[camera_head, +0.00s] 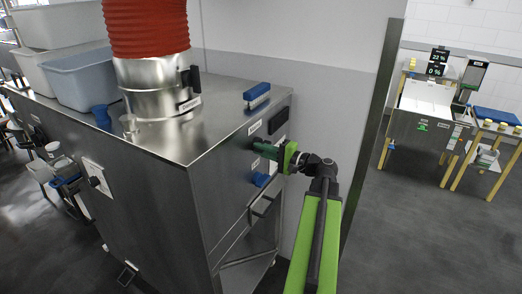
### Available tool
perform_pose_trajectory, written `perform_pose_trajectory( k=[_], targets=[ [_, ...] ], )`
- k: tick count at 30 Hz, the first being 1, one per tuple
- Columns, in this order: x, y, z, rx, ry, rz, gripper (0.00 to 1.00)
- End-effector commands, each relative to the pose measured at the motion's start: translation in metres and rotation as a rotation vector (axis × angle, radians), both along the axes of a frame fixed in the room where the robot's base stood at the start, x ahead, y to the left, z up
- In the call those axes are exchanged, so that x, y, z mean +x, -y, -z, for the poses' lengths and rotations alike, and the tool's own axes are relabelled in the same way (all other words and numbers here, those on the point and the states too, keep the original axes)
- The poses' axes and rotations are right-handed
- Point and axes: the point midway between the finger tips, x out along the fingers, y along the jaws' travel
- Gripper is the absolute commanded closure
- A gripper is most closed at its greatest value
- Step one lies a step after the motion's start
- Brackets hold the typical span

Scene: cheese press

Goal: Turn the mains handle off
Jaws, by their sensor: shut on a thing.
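My arm reaches in from the lower right, and my green gripper (266,150) is at the end face of a steel cabinet (170,220). It is shut on a small dark handle (258,143) on that face, which I take to be the mains handle. The fingers cover most of the handle, so its angle is hard to tell. The labels beside it are too small to read.
A blue handle (261,180) is just below my gripper, and a dark panel (278,120) is just above it. A blue brush (257,93) lies on the cabinet top. Right of my arm stands a wall edge (372,130); open floor lies beyond.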

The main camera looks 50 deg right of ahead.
Motion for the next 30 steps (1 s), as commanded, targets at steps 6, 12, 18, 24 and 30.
perform_pose_trajectory(
  k=[6,12,18,24,30],
  targets=[
    [0.0002,0.0033,0.0014,-0.057,0.014,0.009,1.0],
    [0.0002,0.0038,0.0009,-0.075,0.019,0.01,1.0],
    [0.0003,0.0041,0.0004,-0.074,0.021,0.01,1.0],
    [0.0004,0.0041,0.0,-0.073,0.022,0.01,0.77],
    [0.0004,0.0028,0.0004,-0.073,0.021,0.007,0.66]
  ],
)
